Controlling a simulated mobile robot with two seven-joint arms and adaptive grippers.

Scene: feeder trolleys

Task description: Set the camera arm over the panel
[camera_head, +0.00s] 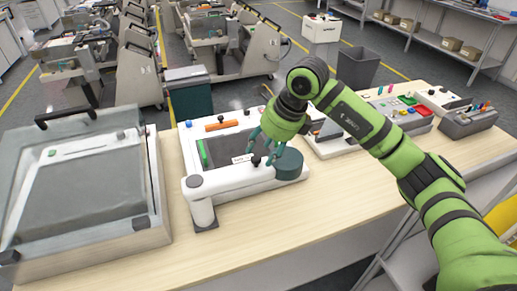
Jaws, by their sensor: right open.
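A white camera arm (226,183) lies along the front edge of a white-framed unit on the table. The panel (226,152) is a dark grey area inside the white frame, behind the arm. My right gripper (263,158) points down at the black knob, its teal fingers apart around or just above it; I cannot tell whether they touch. The gripper partly hides the panel's right side. My left gripper is not in view.
A grey machine with a clear lid (85,185) stands at the left of the wooden table (300,225). Trays with coloured parts (400,108) and a dark pen holder (468,120) stand at the right. The table's front strip is clear. Feeder trolleys stand behind.

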